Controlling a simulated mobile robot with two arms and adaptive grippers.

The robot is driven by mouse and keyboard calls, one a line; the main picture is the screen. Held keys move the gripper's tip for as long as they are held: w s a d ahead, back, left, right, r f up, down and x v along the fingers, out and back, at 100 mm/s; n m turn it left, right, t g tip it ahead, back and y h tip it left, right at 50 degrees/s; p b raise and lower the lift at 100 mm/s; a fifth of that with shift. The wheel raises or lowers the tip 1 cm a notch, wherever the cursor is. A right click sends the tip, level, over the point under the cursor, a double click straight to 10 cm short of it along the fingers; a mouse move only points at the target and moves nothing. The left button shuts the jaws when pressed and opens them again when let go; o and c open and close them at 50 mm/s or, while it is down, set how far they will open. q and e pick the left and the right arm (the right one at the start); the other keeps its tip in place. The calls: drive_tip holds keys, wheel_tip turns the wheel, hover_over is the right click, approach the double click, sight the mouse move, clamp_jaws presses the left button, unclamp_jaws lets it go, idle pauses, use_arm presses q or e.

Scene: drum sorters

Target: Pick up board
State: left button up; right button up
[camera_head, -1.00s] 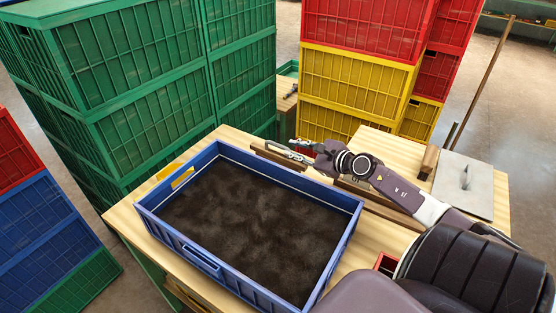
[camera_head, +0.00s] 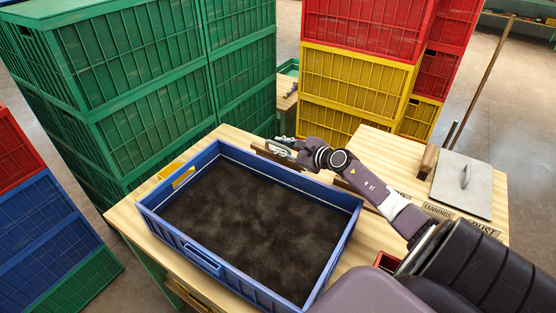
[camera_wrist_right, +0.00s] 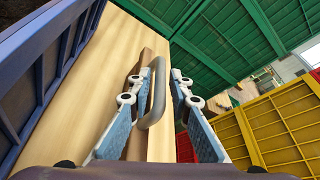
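The board (camera_wrist_right: 148,68) is a narrow brown wooden piece on the pale tabletop, with a grey bar handle (camera_wrist_right: 158,90) on it in the right wrist view. In the head view a brown strip of it (camera_head: 262,153) shows behind the blue crate, partly hidden by my right arm. My right gripper (camera_head: 281,145) is over the board by the crate's far edge. In the right wrist view its two fingers (camera_wrist_right: 154,108) stand apart with the handle between them; whether they touch it is unclear. My left gripper is not in view.
A blue crate (camera_head: 350,225) full of dark soil covers the table's front left. A grey plate with a handle (camera_head: 463,184), a wooden block (camera_head: 429,161) and labels (camera_head: 482,228) lie on the right. Green crates (camera_head: 150,90) and yellow and red crates (camera_head: 355,85) stand behind.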

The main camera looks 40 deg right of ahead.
clamp_jaws()
drive_tip(key=shift+r, duration=0.15)
